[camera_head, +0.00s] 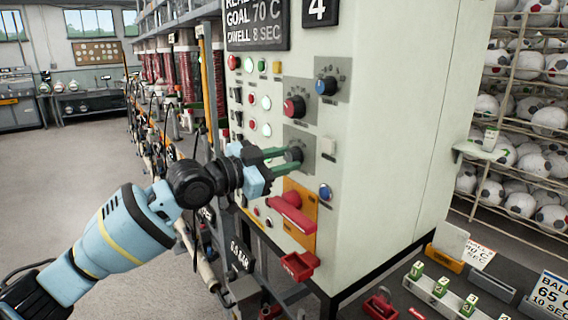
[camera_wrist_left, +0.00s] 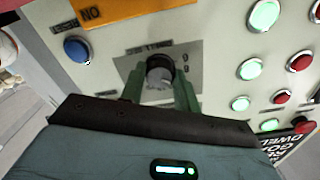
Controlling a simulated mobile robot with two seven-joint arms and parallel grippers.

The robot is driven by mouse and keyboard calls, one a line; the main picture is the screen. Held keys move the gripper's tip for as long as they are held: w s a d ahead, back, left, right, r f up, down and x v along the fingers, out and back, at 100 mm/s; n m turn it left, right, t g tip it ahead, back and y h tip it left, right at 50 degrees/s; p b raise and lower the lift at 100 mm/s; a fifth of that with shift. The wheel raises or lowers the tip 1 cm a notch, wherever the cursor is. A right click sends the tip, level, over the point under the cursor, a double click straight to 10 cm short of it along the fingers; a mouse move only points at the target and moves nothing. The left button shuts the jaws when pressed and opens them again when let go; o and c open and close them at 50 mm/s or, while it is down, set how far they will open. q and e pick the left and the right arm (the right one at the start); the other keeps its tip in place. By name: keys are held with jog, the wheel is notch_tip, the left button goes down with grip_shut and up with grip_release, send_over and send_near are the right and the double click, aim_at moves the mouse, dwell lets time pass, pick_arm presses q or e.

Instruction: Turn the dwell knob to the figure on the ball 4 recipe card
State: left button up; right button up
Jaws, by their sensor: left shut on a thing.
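The dark knob (camera_head: 294,154) held by my left gripper sits on a grey plate low on the pale machine panel. It also shows in the left wrist view (camera_wrist_left: 160,72), with an upside-down label and figures beside it that are too blurred to read surely. My left gripper (camera_head: 284,157) has its green fingers on both sides of the knob, shut on it. The display (camera_head: 256,27) reads GOAL 70 C and DWELL 8 SEC. A 4 plate (camera_head: 319,10) is beside it. A recipe card (camera_head: 550,294) at lower right reads 65 C, 10 SEC. My right gripper is not in view.
A red lever (camera_head: 291,214) on an orange plate and a blue button (camera_head: 325,191) are just below. A card reading 40 C (camera_head: 477,254) is partly hidden. Open floor lies left.

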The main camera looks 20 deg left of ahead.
pick_arm(q)
jog(key=shift+m, duration=0.9)
jog(key=m, duration=0.3)
jog(key=shift+b, duration=0.3)
jog(key=shift+m, duration=0.5)
jog(key=shift+r, duration=0.1)
jog(key=o, duration=1)
jog(key=shift+c, duration=0.2)
jog(key=shift+a, duration=0.1)
